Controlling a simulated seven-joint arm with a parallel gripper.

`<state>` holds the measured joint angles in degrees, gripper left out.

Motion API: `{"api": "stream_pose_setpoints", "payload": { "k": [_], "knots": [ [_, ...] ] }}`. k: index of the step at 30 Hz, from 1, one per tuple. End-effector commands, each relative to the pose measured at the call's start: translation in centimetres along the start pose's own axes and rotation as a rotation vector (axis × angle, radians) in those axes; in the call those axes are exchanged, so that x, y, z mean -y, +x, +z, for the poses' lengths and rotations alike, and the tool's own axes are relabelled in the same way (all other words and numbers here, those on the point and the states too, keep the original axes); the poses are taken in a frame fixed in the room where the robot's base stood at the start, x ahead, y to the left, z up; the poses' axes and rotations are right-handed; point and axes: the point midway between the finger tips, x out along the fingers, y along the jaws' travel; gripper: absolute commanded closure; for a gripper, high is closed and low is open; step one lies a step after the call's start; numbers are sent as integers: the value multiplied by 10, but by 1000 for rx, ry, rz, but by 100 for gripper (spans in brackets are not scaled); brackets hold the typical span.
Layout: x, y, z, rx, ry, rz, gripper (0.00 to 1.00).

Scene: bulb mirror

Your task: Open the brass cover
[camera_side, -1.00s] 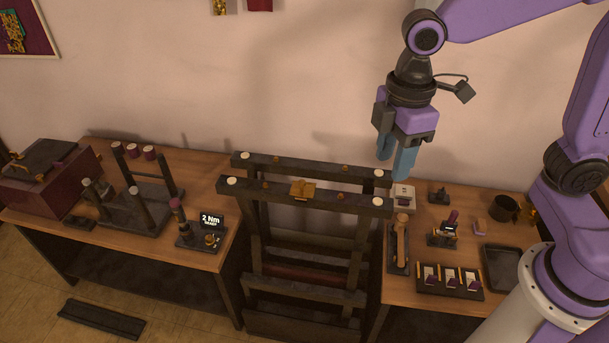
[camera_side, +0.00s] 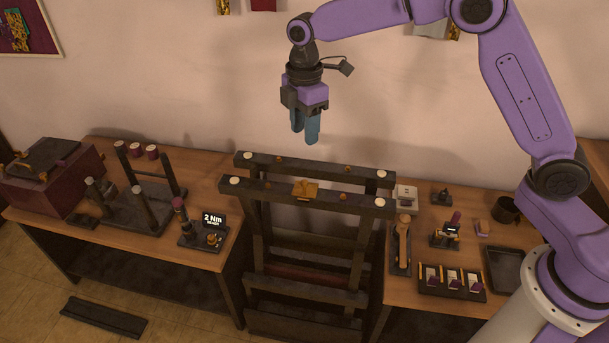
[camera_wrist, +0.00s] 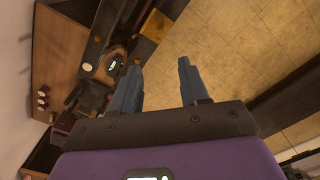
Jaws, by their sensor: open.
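The brass cover (camera_side: 305,190) sits on the front dark rail of the frame between the two tables, near the middle of the rail. In the wrist view a brass-coloured block (camera_wrist: 155,25) on a dark rail, beyond the fingertips, looks like the same cover. My gripper (camera_side: 305,139) is open and empty, pointing down. In the side view it hangs well above the frame, in line with the cover in the picture, and touches nothing. Its two blue fingers stand apart in the wrist view (camera_wrist: 160,65). What lies under the cover is hidden.
The dark frame (camera_side: 265,195) has two parallel top rails with white caps and small brass knobs. The left table (camera_side: 130,245) holds a dark red box, a post rack and a "2 Nm" display. The right table (camera_side: 415,290) holds a tray and small parts. Air around my gripper is free.

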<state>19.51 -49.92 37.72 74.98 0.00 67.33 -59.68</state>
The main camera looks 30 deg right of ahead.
Motion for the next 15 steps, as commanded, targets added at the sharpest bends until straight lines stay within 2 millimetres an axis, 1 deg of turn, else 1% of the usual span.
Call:
{"api": "stream_pose_setpoints", "payload": {
  "k": [1, 3, 15],
  "knots": [
    [0, 11, 1, 2, 1, -4, 55],
    [1, 24, 0, 2, 1, -4, 55],
    [1, 99, 1, 2, 1, -4, 55]
  ]
}}
